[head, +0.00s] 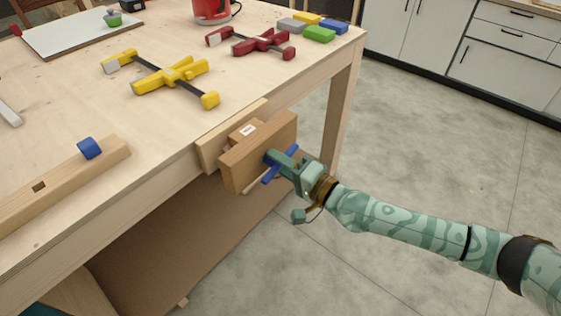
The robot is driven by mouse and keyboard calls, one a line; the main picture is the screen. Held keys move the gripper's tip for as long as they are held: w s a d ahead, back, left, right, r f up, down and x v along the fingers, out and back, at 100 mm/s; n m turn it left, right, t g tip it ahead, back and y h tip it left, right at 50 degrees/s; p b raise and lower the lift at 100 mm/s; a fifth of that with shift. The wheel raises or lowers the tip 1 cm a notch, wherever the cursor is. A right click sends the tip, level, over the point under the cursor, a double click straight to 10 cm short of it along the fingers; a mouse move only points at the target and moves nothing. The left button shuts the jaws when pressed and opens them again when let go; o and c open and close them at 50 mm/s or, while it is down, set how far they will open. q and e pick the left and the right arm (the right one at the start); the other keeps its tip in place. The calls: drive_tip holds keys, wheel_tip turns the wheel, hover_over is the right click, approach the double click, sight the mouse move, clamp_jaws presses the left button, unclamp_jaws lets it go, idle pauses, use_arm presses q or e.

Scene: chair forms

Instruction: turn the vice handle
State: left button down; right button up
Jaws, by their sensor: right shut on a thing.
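A wooden vice (259,152) is fixed to the front edge of the workbench, near its right corner. A gap shows between its outer jaw and the bench side, with a small wooden block and a white label there. The blue vice handle (270,177) is at the outer face of the jaw and lies slanted. My right gripper (285,162) comes in from the right and is shut on the handle near its middle. Its fingers hide part of the handle and the screw. My left gripper is not in view.
On the workbench (60,110) lie a yellow clamp (170,76), a dark red clamp (258,42), and several coloured blocks (320,33). A long wooden piece with a blue knob (89,148) lies front left. The floor (430,140) right of the bench is clear.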

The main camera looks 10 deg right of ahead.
drive_tip(key=shift+f, duration=0.1)
drive_tip(key=o, duration=1)
drive_tip(key=p+v, duration=0.1)
drive_tip(key=v, duration=1.5)
drive_tip(key=shift+s+d, duration=0.1)
drive_tip(key=shift+s, duration=0.1)
